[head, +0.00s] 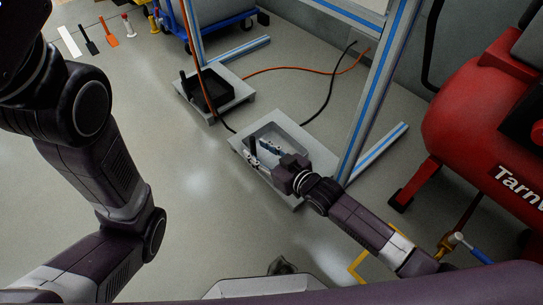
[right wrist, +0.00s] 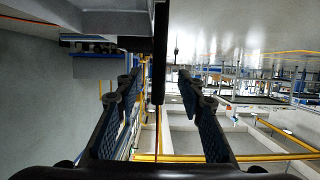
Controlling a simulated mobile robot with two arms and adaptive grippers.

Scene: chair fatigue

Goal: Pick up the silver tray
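The silver tray (head: 285,129) sits on a pale low stand (head: 241,142) on the floor, near the middle of the head view. A dark upright handle (head: 253,146) shows at its left end. My right gripper (head: 262,154) is over the tray's near left part, covering some of it. In the right wrist view my right gripper (right wrist: 163,88) has its two fingers apart. A dark bar (right wrist: 161,50), probably the handle, lies between them, with gaps on both sides. My left arm is at the left; its gripper is out of view.
A black tray (head: 208,92) on a similar stand is behind to the left. A blue-striped frame post (head: 372,105) rises just right of the silver tray. A red compressor (head: 470,120) stands at the right. Cables cross the floor. Floor at the centre left is clear.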

